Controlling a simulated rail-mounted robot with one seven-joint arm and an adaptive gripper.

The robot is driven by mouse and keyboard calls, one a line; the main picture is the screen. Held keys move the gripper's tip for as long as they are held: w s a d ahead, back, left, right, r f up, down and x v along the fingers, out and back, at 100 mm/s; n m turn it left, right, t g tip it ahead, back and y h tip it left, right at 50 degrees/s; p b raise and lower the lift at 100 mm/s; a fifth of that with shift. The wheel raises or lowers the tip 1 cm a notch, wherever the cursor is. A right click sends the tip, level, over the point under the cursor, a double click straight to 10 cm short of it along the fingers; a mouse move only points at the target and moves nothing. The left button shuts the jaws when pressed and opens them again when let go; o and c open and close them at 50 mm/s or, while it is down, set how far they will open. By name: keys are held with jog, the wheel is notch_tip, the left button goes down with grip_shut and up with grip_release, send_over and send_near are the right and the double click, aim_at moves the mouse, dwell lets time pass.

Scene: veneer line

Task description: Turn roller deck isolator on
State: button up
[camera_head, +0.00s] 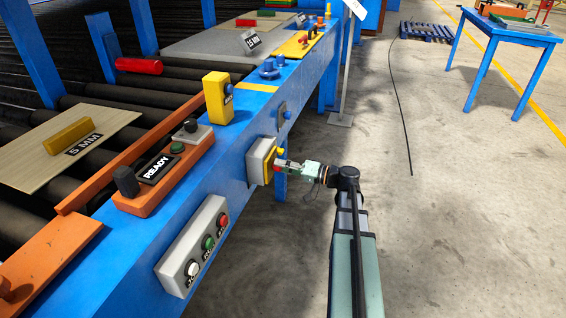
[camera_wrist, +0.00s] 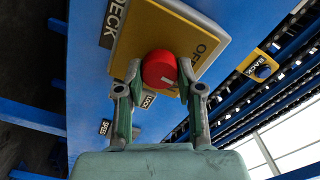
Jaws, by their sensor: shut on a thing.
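The roller deck isolator is a grey box with a yellow face plate (camera_head: 262,160) on the blue side of the line. In the wrist view the yellow plate (camera_wrist: 147,30) reads OFF near its right corner, and a black DECK label (camera_wrist: 114,22) sits beside it. Its round red knob (camera_wrist: 158,66) carries a short white mark on the side towards my gripper. My gripper (camera_wrist: 160,76) is shut on the red knob, one finger on each side. In the head view my gripper (camera_head: 284,166) reaches the box from the right and partly hides the knob.
A grey box with several push buttons (camera_head: 193,246) is nearer on the same blue side. An orange READY panel (camera_head: 160,172) and a yellow post (camera_head: 218,98) stand above. A blue table (camera_head: 505,35) is far right. The concrete floor on the right is mostly clear.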

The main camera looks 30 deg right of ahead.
jog(key=shift+m+p, duration=2.85)
jog(key=shift+m, duration=1.05)
jog(key=shift+f, duration=0.1)
jog(key=o, duration=1.2)
jog(key=shift+w, duration=0.1)
jog(key=shift+c, duration=0.2)
jog(key=v, duration=1.2)
